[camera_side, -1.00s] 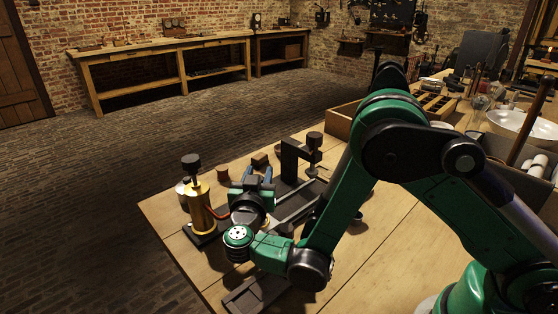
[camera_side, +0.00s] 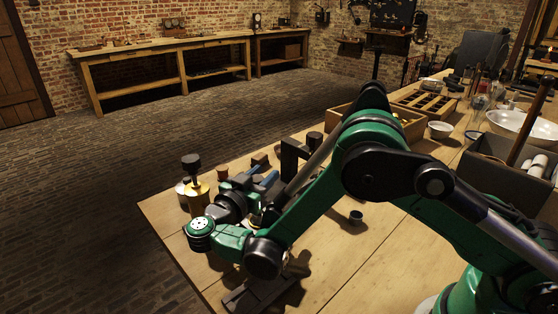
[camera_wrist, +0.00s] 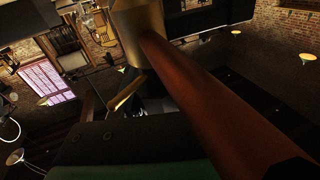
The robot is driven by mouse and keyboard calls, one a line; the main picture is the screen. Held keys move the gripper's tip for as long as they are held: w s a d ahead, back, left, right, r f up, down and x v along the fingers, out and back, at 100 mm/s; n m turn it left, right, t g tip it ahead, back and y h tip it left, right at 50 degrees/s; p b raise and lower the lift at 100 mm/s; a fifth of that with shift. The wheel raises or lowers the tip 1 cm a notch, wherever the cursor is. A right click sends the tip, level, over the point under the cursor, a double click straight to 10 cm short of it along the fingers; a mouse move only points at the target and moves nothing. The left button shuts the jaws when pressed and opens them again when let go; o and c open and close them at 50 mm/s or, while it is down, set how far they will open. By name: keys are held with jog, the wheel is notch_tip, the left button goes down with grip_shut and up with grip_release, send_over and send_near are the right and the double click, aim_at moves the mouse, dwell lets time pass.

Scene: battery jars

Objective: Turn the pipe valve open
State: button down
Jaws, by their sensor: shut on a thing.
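A brass cylinder (camera_side: 199,196) with a black knob on top stands near the left edge of the table. A thick copper-coloured pipe (camera_wrist: 210,95) runs from a brass body (camera_wrist: 143,32) across the wrist view, very close to the camera. My gripper (camera_side: 262,178) is low over the table, right of the cylinder, with its blue-edged jaws pointing away from the side camera. It is shut on a part I take to be the pipe valve's handle. My wrist and arm hide most of that part and the valve body in the side view.
A black bracket (camera_side: 290,155) stands just beyond my gripper, with small wooden blocks nearby. A small dark cup (camera_side: 356,217) stands to the right on bare tabletop. A wooden box (camera_side: 402,123) and a white bowl (camera_side: 440,130) are farther back.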

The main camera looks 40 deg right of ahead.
jog(key=c, duration=0.5)
grip_release()
jog(key=shift+v, duration=2.8)
